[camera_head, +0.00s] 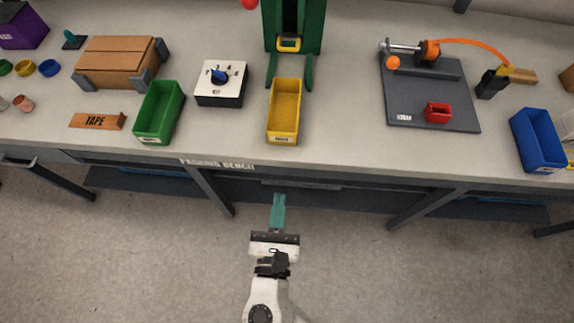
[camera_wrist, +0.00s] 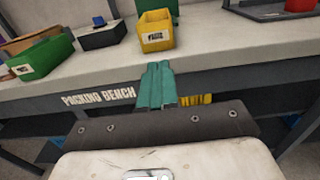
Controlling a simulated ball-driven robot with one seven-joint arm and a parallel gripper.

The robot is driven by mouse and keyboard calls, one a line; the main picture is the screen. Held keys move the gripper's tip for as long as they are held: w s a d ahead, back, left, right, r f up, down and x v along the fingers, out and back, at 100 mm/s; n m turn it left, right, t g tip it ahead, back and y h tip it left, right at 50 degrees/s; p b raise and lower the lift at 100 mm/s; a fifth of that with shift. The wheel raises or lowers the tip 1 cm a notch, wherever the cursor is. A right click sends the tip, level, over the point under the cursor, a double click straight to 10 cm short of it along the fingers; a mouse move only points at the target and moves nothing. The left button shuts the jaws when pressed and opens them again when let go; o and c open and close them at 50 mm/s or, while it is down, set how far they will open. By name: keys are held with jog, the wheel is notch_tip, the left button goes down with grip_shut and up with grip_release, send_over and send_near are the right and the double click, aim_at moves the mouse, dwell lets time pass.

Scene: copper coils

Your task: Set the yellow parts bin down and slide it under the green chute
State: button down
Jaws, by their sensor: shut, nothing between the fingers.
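The yellow parts bin (camera_head: 285,137) sits upright on the bench, with its back end between the legs of the green chute (camera_head: 315,40). It also shows in the wrist view (camera_wrist: 155,41), near the bench's front edge. My gripper (camera_head: 278,198) is in front of the bench, apart from the bin and nearer to me. Its teal fingers are together and empty; they also show in the wrist view (camera_wrist: 158,68).
A green bin (camera_head: 141,136) and a white dial box (camera_head: 221,97) stand left of the yellow bin. A grey board (camera_head: 440,122) with a red bin lies to the right, and a blue bin (camera_head: 540,155) stands farther right. The bench's front edge (camera_head: 330,168) lies between my gripper and the bins.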

aim_at(287, 138)
jog(key=w, duration=0.4)
jog(key=w+p, duration=0.1)
jog(key=w, duration=0.8)
jog(key=shift+w+d+p, duration=0.1)
jog(key=shift+d+p, duration=0.25)
jog(key=shift+p, duration=0.05)
jog(key=shift+w, duration=0.25)
jog(key=shift+w, duration=0.1)
jog(key=shift+w+f+b, duration=0.1)
jog(key=shift+w+b, duration=0.25)
jog(key=w+b, duration=0.1)
jog(key=w, duration=0.2)
jog(key=shift+d, duration=0.1)
jog(key=shift+s, duration=0.15)
